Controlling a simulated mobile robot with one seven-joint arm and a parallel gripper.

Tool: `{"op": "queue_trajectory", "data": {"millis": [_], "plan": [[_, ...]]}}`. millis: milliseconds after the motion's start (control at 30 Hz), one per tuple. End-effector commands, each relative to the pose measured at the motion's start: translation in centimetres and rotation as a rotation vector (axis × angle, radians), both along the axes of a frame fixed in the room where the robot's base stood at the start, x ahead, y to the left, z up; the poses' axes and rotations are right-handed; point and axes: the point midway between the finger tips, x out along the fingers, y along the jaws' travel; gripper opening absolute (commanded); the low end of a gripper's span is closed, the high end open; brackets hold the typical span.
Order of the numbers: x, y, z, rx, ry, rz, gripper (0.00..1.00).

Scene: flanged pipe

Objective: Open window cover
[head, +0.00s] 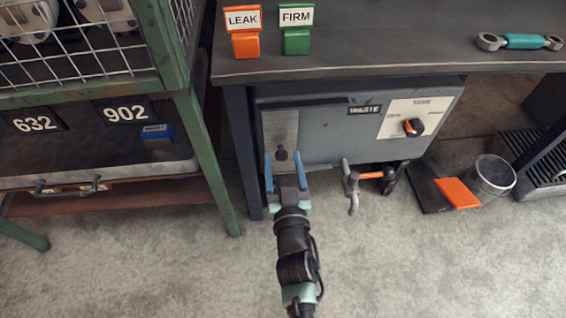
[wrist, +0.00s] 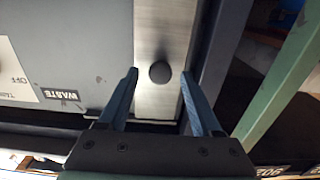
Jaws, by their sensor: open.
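The window cover (head: 284,125) is a brushed metal plate at the left end of a grey box under the bench. It also shows in the wrist view (wrist: 163,30). It lies flat on the box front. A round black knob (head: 281,155) sits low on it in the head view and between my fingertips in the wrist view (wrist: 160,72). My gripper (head: 283,154) is open, with its blue fingers pointing at the cover, one on each side of the knob. In the wrist view (wrist: 159,72) gaps show between both fingers and the knob.
The grey box (head: 340,135) carries a WASTE label and a dial (head: 413,127). A pipe valve with an orange handle (head: 370,175) hangs to the right. A bench leg (head: 243,150) and green rack post (head: 212,160) stand close to the left. A metal bucket (head: 494,175) stands right.

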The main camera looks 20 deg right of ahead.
Motion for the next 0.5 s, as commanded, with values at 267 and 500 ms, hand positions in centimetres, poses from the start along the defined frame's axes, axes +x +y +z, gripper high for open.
{"op": "queue_trajectory", "data": {"millis": [267,500], "plan": [[-0.03,0.00,0.01,0.000,0.000,0.000,0.43],[-0.04,-0.01,0.01,0.000,0.000,0.000,0.00]]}}
